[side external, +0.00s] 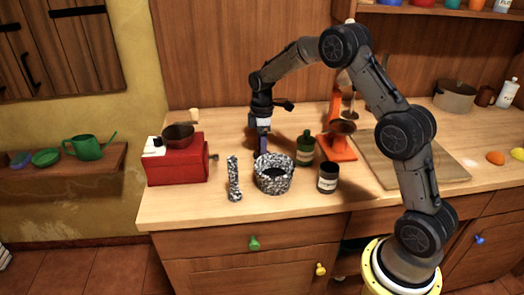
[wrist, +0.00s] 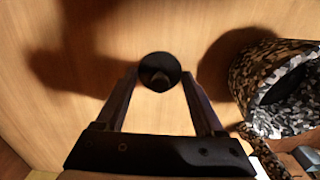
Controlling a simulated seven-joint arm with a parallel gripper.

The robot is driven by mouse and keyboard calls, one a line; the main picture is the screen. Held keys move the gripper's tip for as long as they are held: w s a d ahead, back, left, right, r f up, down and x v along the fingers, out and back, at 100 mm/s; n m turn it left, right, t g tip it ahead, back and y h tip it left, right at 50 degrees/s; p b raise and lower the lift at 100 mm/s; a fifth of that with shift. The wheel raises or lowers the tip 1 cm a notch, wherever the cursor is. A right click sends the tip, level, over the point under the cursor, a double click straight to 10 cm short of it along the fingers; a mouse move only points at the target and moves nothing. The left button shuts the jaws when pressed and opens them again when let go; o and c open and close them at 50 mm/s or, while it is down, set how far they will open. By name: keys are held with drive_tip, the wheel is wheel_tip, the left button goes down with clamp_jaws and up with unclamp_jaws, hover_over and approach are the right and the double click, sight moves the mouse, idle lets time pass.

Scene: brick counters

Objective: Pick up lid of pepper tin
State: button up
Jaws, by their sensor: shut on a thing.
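My gripper (wrist: 160,76) points down over the counter, its fingers shut on the sides of a round black piece (wrist: 160,66), which looks like the lid of the pepper tin. Its face is dark with a paler patch in the middle. In the side view my gripper (side external: 263,150) is just behind the speckled mortar, and the held piece is hidden there. A small dark tin with a pale label (side external: 328,178) stands upright right of the mortar, apart from my gripper; I cannot read its label.
The speckled mortar (side external: 273,180) stands close to my gripper, also in the wrist view (wrist: 243,78). A green bottle (side external: 305,147), an orange stand (side external: 340,148) and a red grinder (side external: 177,163) are nearby. Counter behind my gripper is clear.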

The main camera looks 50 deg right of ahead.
drive_tip(key=shift+r, duration=0.15)
drive_tip(key=shift+r, duration=0.25)
wheel_tip(320, 180, up, 2)
drive_tip(key=shift+r, duration=0.1)
drive_tip(key=s+a+r, duration=0.1)
drive_tip(key=s+r, duration=0.3)
drive_tip(key=r, duration=0.1)
wheel_tip(320, 180, up, 6)
hover_over(330, 167)
drive_tip(key=shift+f, duration=3)
drive_tip(key=shift+f, duration=0.15)
